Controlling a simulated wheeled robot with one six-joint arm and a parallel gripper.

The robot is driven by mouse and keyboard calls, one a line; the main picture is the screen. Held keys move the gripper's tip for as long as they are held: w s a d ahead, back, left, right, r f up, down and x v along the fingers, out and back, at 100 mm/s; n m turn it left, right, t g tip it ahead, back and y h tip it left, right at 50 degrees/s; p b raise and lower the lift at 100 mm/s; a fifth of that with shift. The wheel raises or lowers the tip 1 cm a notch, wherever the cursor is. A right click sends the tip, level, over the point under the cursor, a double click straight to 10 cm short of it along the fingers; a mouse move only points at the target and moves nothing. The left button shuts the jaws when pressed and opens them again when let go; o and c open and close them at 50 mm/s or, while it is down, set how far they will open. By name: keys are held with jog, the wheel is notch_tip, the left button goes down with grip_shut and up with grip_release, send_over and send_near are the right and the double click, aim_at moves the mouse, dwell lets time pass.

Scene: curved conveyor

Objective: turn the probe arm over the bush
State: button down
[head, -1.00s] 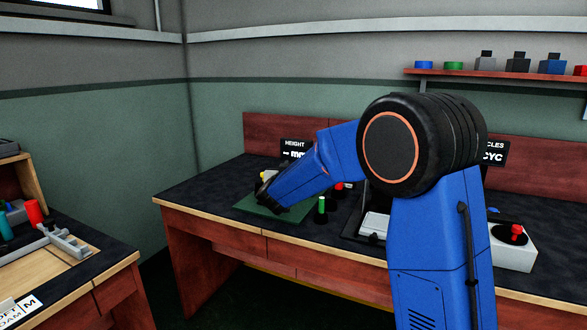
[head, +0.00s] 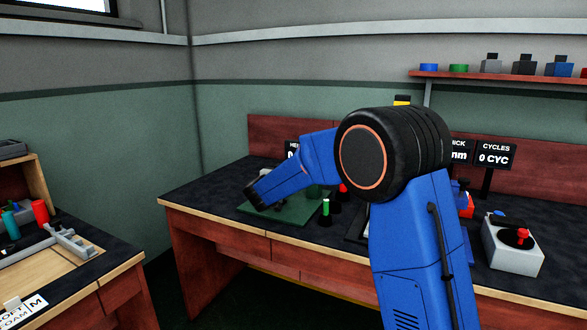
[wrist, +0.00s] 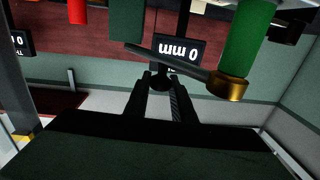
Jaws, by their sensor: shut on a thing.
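The wrist view is upside down. It shows a dark curved bar, which looks like the probe arm (wrist: 170,58), its right end close to a brass piece (wrist: 229,86) on a green post (wrist: 245,45). The brass piece may be the bush; whether the bar touches it I cannot tell. My gripper (wrist: 161,84) has its two dark fingers shut on a small dark round part under the bar in the picture, likely a knob of the probe arm.
A height display (wrist: 180,49) reads 0 mm. A green-topped peg (head: 326,208) and a red-topped peg (head: 344,190) stand right of the plate. A white box with a red knob (head: 513,250) stands further right. Bare bench top (head: 210,190) shows left of the plate.

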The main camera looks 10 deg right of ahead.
jog(key=c, duration=1.5)
grip_release()
jog(key=shift+w, duration=0.1)
jog(key=v, duration=1.7)
jog(key=shift+s, duration=0.25)
